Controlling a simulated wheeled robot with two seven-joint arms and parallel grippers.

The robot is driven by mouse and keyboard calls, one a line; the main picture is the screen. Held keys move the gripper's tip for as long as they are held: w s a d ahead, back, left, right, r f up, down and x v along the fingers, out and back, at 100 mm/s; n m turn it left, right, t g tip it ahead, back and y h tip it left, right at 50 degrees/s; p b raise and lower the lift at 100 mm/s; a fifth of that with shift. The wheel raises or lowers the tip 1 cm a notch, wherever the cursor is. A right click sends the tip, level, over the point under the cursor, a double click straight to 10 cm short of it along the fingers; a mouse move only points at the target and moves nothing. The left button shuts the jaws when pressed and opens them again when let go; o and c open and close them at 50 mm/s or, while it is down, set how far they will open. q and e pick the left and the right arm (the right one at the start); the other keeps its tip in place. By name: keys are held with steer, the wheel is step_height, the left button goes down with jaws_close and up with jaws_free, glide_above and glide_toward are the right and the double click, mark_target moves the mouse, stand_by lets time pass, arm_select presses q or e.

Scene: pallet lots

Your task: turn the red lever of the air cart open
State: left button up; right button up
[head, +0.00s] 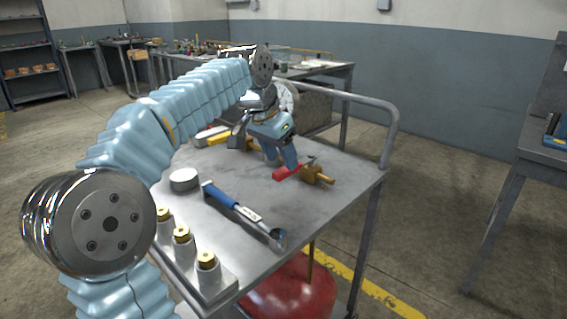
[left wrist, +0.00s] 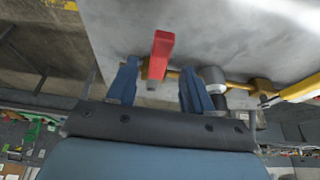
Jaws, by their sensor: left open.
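The red lever (head: 286,173) sits on a brass valve (head: 319,175) at the far right part of the air cart's grey top (head: 330,205). My left gripper (head: 290,162) reaches down to the lever from above and behind, and its fingers hide part of it. In the left wrist view the red lever (left wrist: 161,48) shows between the two blue fingers of the open left gripper (left wrist: 159,67), with a gap on each side. The brass pipe (left wrist: 238,86) runs across behind the fingers. Whether a finger touches the lever cannot be told. My right gripper is not in view.
A blue-handled wrench (head: 235,205) lies on the cart top, near brass fittings (head: 182,235) on a block and a round grey puck (head: 184,179). A yellow handle (head: 219,139) is behind my arm. A red tank (head: 290,292) is below. The cart's rail (head: 385,110) bounds the far side.

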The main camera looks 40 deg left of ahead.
mark_target(285, 168)
arm_select(q)
steer(key=shift+x, duration=1.5)
jaws_close()
